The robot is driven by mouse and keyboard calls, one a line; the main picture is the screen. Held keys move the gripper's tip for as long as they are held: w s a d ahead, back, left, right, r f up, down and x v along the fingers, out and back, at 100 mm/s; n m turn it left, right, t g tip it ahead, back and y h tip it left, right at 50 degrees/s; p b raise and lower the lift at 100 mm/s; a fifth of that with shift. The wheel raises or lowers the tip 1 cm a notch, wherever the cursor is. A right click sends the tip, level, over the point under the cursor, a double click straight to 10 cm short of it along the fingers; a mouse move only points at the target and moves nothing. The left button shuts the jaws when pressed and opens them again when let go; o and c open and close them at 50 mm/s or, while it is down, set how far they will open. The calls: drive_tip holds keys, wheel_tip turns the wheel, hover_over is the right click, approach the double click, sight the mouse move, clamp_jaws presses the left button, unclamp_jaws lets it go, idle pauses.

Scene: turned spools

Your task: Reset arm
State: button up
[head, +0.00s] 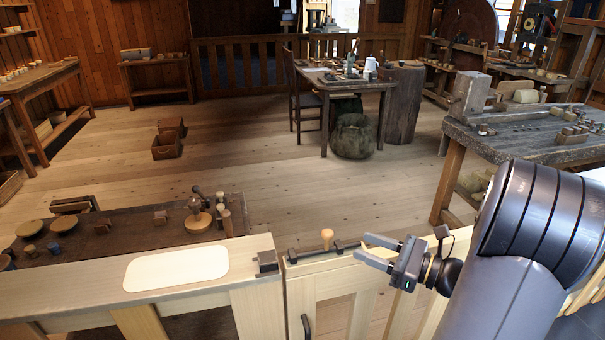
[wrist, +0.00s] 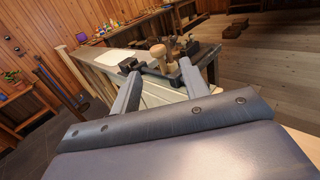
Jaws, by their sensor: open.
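The knob also shows in the wrist view (wrist: 158,54), beyond the fingers.
A pale rounded board (head: 177,268) lies on the light counter (head: 75,297). Behind it a dark bench (head: 130,238) holds bowls and small turned pieces. A worktable (head: 540,145) stands at right, a table with a chair at the back. The plank floor between is mostly clear.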

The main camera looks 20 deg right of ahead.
sight(330, 232)
drive_tip(key=p+x, duration=0.1)
drive_tip(key=x, duration=0.8)
drive_tip(key=shift+w+a, duration=0.2)
drive_tip(key=shift+a, duration=0.1)
drive_tip(key=shift+w+a, duration=0.1)
drive_tip(key=shift+a, duration=0.5)
